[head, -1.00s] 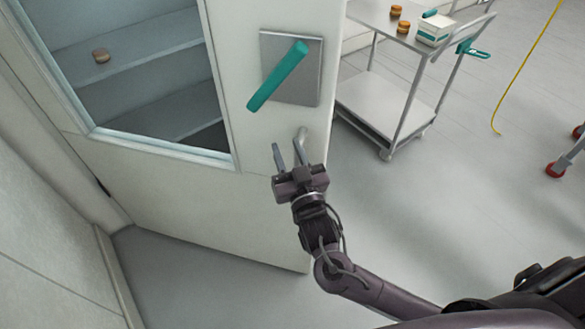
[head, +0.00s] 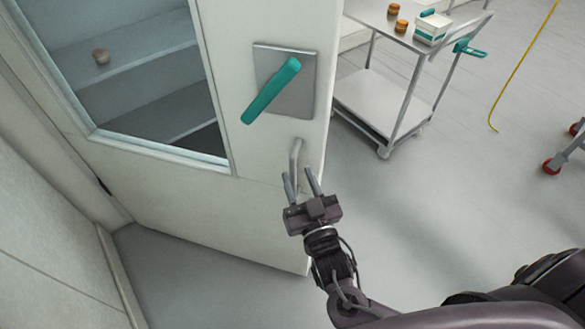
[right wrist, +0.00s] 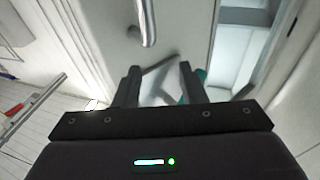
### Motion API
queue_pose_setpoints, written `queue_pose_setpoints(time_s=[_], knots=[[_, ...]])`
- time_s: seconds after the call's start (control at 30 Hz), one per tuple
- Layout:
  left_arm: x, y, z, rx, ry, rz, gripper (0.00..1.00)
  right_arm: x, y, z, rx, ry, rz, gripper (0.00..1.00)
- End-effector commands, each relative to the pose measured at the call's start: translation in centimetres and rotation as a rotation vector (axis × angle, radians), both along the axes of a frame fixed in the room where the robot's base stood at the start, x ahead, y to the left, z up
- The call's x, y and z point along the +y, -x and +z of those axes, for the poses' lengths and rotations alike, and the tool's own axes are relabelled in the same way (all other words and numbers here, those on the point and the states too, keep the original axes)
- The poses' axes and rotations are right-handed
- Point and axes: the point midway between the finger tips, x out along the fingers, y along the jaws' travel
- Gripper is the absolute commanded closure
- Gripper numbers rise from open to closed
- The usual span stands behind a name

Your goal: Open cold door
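The cold door (head: 215,215) is a pale panel with a window, and its right edge stands free with floor beyond it. A teal lever (head: 270,90) sits tilted on a square metal plate. Below it is a grey metal pull handle (head: 295,152). My right gripper (head: 301,178) is open just below the pull handle, its two fingers apart and pointing up toward it. In the right wrist view the gripper (right wrist: 158,80) has nothing between its fingers, and the pull handle (right wrist: 147,22) lies beyond the tips. My left gripper is not in view.
A metal cart (head: 380,100) stands right of the door, carrying rounds and a white-and-teal box (head: 432,28). A yellow cord (head: 520,70) lies farther right. The floor between is clear.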

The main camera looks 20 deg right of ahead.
Motion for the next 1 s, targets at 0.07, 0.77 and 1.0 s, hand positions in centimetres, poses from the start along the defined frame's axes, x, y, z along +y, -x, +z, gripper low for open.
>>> queue_pose_setpoints(time_s=[0.07,0.77,1.0], knots=[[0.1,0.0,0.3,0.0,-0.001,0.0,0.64,0.0,0.6,0.1,0.002,-0.001,0.0,0.63],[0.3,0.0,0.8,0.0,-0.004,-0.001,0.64,0.0,1.4,0.2,-0.003,-0.001,0.001,0.63],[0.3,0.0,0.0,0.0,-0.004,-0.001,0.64,0.0,2.9,-0.4,-0.001,-0.002,0.002,0.63]])
